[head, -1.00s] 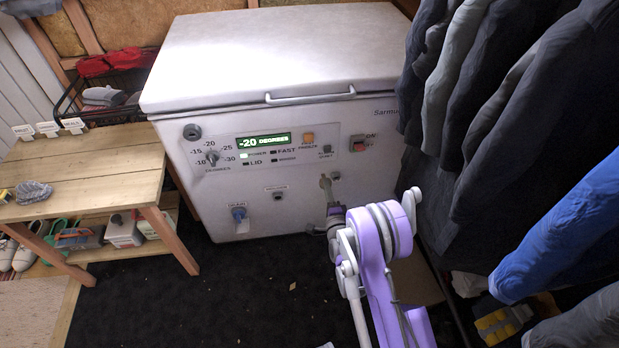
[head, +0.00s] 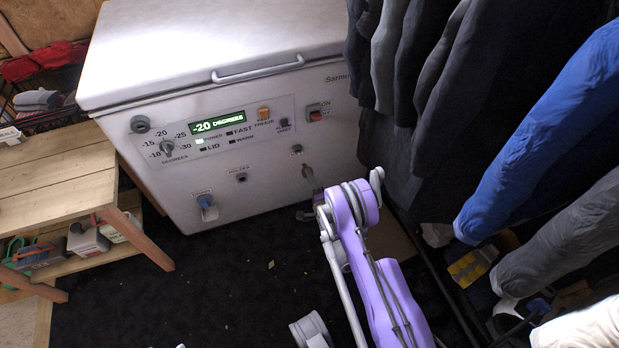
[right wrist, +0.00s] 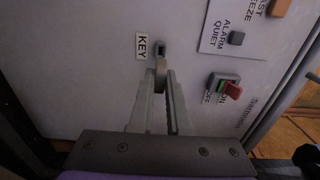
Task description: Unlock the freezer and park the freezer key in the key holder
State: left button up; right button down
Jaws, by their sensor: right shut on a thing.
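The white chest freezer (head: 215,120) stands ahead with its lid down. The freezer key (right wrist: 160,72) is a brownish-grey piece; it also shows small in the head view (head: 307,172). My right gripper (right wrist: 163,88) is shut on the key, close to the freezer front. The key lock (right wrist: 161,48), beside a KEY label, lies just beyond the key. In the head view, the lock (head: 297,149) is above and left of the key, which looks clear of it. The key holder (head: 241,178) is a small dark fitting left of the lock, with nothing visible in it. My left gripper is out of view.
Dark and blue jackets (head: 545,130) hang close on the right. A wooden bench (head: 60,185) with items below stands at left. Dark floor in front is mostly clear.

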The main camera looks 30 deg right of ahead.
aim_at(305, 165)
jog(key=shift+b+x, duration=0.3)
jog(key=shift+x, duration=2.3)
jog(key=shift+b+x, duration=0.45)
jog(key=shift+x, duration=1.25)
jog(key=c, duration=0.8)
grip_release()
jog(key=shift+a, duration=0.1)
jog(key=p+v, duration=0.1)
jog(key=v, duration=0.6)
jog(key=shift+s+p, duration=0.3)
